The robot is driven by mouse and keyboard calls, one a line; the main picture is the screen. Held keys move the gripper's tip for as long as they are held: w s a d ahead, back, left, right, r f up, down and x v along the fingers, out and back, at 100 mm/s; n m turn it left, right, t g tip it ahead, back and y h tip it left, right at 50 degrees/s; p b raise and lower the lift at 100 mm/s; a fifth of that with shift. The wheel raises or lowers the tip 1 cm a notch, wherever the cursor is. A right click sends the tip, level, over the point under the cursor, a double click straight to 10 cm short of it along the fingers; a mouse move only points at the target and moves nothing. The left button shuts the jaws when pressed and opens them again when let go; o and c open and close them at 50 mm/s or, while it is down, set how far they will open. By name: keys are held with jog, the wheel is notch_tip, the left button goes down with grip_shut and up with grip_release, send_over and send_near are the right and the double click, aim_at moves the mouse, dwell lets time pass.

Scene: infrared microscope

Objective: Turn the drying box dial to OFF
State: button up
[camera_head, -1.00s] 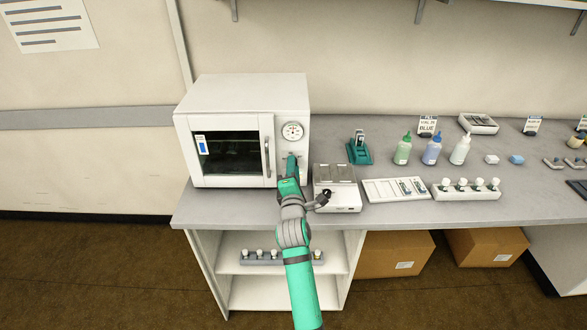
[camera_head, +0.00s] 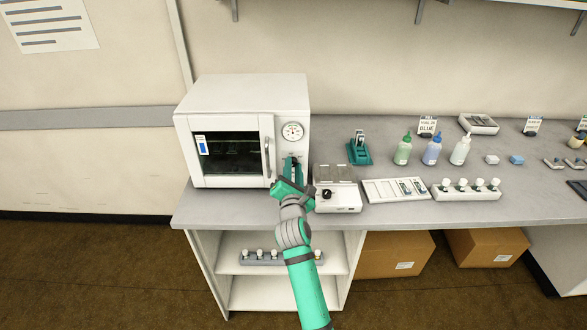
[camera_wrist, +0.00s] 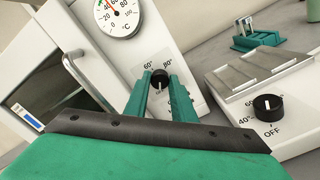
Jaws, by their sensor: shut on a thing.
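The drying box (camera_head: 243,85) is a white cabinet with a dark glass door, standing at the left end of the bench. Its black dial (camera_wrist: 159,78) is on the front panel below the round thermometer gauge. In the wrist view, 60° and 80° marks show above the dial; the lettering below it is partly covered. My gripper (camera_wrist: 160,88) has its green fingers on either side of the dial, shut on it. In the head view my gripper (camera_head: 292,163) covers the dial. I cannot clearly tell where its pointer stands.
A white hotplate (camera_head: 338,200) with its own black knob (camera_wrist: 267,107) stands close to the right. The box's door handle (camera_head: 267,157) is just left of my gripper. A teal holder (camera_head: 359,151) and several bottles stand further right.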

dwell(0.3)
jog(key=o, duration=1.1)
jog(key=shift+c, duration=0.2)
jog(key=s, duration=1)
jog(key=shift+s, duration=0.4)
